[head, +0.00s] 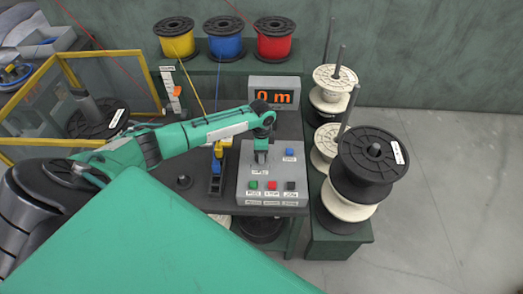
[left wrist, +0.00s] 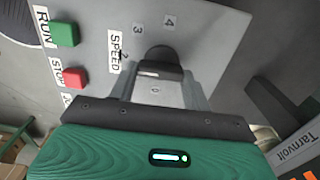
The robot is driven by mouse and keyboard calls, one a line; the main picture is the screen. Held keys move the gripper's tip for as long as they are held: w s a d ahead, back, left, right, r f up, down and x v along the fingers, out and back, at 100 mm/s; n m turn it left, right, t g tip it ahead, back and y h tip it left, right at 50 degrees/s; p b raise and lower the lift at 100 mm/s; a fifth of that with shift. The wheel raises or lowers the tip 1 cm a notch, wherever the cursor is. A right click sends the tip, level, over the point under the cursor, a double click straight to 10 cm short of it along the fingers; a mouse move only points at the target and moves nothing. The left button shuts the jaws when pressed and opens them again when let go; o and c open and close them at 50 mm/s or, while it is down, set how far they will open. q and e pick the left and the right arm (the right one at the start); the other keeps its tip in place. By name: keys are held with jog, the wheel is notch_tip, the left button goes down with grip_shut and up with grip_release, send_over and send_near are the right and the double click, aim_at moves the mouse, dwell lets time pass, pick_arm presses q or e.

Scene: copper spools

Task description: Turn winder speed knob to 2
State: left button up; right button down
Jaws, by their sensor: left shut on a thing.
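The speed knob (left wrist: 160,62) is a black round dial with a raised grip bar on the grey control box (head: 243,196). In the head view the gripper hides the knob. My right gripper is not in view.
Green RUN (head: 253,185), red STOP (head: 272,185) and black JOG (head: 290,186) buttons line the box front. A blue button (head: 290,152) sits at back right. A display (head: 274,96) reads "0 m". Stacked spools (head: 368,160) stand to the right.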

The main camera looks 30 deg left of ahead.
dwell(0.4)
pick_arm(q)
jog(key=o, duration=1)
notch_tip(320, 180, up, 14)
jog(key=b, duration=0.2)
jog(key=shift+b, duration=0.35)
jog(key=shift+f, duration=0.1)
